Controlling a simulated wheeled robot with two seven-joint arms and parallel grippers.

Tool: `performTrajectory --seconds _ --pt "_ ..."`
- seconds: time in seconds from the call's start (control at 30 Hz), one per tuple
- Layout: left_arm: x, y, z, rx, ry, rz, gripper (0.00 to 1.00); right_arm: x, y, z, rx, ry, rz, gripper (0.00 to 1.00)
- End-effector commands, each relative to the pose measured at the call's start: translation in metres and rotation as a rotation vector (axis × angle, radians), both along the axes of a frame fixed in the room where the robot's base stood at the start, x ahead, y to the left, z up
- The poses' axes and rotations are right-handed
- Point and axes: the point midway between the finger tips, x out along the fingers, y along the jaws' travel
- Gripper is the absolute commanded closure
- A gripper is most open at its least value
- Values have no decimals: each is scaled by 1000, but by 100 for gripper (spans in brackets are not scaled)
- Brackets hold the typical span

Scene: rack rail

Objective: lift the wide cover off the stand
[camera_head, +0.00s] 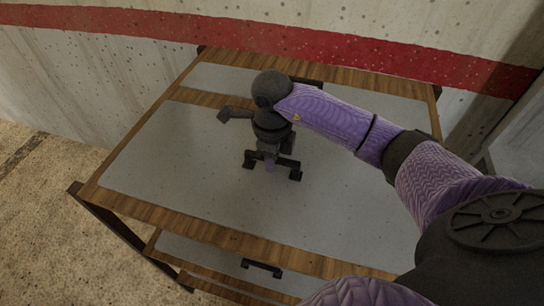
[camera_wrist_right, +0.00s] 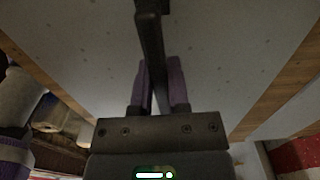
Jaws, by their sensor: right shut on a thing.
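The wide cover (camera_head: 165,150) is a large grey speckled panel on top of the wood-edged stand (camera_head: 205,234). It looks level; I cannot tell whether it is raised at all. A black bar handle (camera_head: 295,174) stands on its middle. My right gripper (camera_head: 269,163) points down from above and is shut on this handle. In the right wrist view, the purple fingers (camera_wrist_right: 161,88) sit on both sides of the dark handle bar (camera_wrist_right: 152,45), above the grey cover (camera_wrist_right: 225,50). My right arm hides the cover's right part. My left gripper is not in view.
A narrower grey panel (camera_head: 222,78) lies at the stand's back, its handle mostly hidden. A lower front panel has a black handle (camera_head: 262,267). A concrete wall with a red stripe (camera_head: 200,30) is close behind. The floor at left (camera_head: 40,230) is clear.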

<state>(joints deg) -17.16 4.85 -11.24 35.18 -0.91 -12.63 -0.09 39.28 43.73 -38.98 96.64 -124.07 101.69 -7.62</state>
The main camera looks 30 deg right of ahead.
Motion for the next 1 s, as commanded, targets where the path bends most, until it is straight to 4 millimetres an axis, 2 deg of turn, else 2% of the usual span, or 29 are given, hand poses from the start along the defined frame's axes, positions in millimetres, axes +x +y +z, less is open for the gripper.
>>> performTrajectory --seconds 0.17,0.63,1.0 --pt "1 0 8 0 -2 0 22 0 0 10 1 -2 0 100" --pt "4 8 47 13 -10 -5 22 0 0 60 0 -3 0 100" --pt "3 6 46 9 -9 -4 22 0 0 60 0 -1 0 100"
